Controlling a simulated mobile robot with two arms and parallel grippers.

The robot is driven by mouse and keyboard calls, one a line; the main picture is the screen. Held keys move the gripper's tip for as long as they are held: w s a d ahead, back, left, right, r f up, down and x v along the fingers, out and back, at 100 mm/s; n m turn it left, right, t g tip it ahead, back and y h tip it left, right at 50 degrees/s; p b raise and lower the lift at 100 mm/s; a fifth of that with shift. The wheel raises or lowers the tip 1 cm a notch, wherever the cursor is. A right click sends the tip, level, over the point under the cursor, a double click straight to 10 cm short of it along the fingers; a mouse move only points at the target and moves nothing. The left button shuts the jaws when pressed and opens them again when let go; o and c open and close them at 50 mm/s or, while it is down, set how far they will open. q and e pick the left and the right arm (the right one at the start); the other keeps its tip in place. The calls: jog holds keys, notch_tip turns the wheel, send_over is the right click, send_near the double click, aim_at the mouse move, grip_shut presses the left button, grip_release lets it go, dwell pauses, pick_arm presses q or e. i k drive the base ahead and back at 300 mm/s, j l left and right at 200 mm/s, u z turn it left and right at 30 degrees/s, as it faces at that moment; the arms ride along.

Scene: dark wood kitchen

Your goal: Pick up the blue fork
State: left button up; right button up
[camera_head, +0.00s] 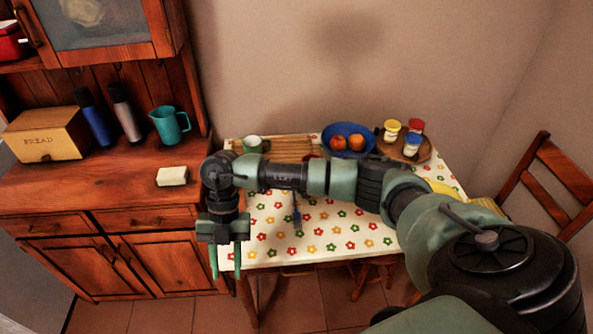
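The blue fork (297,215) lies on the flower-patterned tablecloth (340,239), and my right arm hides its upper end. My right arm reaches in from the lower right and crosses over the table. My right gripper (225,262) hangs at the table's front left corner, left of the fork and apart from it. Its two green fingers point down and stand apart with nothing between them. My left gripper is not in view.
A blue bowl (365,131) of fruit, a round wooden tray (424,152) with jars, and a cutting board (291,147) stand at the table's back. A wooden cabinet (150,212) stands left, with a butter-like block (172,176) on top. A chair (567,172) is right.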

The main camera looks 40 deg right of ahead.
aim_at(295, 215)
jog(key=i+l, duration=0.15)
jog(key=l, duration=0.25)
jog(key=i+l, duration=0.2)
jog(key=l, duration=0.15)
jog(key=i+l, duration=0.15)
jog(key=l, duration=0.25)
jog(key=i+l, duration=0.15)
jog(key=l, duration=0.2)
jog(key=i+l, duration=0.15)
jog(key=l, duration=0.25)
